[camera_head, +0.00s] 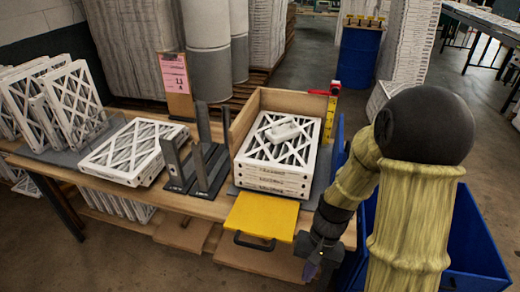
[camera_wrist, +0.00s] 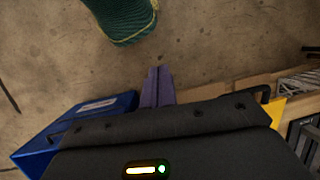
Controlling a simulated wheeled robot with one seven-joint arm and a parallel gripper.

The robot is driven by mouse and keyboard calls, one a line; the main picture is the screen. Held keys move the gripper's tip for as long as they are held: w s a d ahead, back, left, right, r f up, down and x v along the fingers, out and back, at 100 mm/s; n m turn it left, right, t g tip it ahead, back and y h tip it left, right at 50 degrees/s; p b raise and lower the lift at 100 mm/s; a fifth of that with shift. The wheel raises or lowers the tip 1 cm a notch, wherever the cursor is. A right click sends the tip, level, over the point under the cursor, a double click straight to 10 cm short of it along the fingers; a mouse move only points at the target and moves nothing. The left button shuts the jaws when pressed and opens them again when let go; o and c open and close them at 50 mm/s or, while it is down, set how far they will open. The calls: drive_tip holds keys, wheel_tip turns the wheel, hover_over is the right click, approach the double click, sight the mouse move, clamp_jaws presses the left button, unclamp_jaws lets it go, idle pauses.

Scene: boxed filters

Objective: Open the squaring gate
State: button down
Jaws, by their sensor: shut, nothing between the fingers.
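The squaring gate appears to be the yellow panel (camera_head: 262,214) with a black handle (camera_head: 254,242), in front of the open-fronted wooden box (camera_head: 290,98). It lies low and roughly flat, reaching out past the bench's front edge. A stack of white filters (camera_head: 272,177) sits in the box behind it, with a small white piece on top. My gripper (camera_head: 312,270) hangs right of the panel, apart from the handle. In the wrist view its purple fingers (camera_wrist: 157,84) are together and empty above the floor. The panel's yellow edge (camera_wrist: 278,109) and handle (camera_wrist: 264,92) show at right.
Blue bins (camera_head: 475,245) stand right of the bench, under my arm; a blue bin (camera_wrist: 80,118) shows in the wrist view. A dark upright rack (camera_head: 200,165) and more filters (camera_head: 130,150) stand left of the box. The floor in front looks clear.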

drive_tip(key=w+d+r+n+t+h+p, duration=0.1)
drive_tip(key=r+t, duration=0.4)
drive_tip(key=r, duration=0.6)
drive_tip(key=shift+d+n+t+h+p, duration=0.4)
drive_tip(key=shift+d+n+h+p, duration=0.1)
drive_tip(key=shift+d+n+h, duration=0.45)
drive_tip(key=shift+w, duration=0.15)
drive_tip(key=c, duration=1.4)
unclamp_jaws()
drive_tip(key=shift+d, duration=0.1)
drive_tip(key=shift+w, duration=0.1)
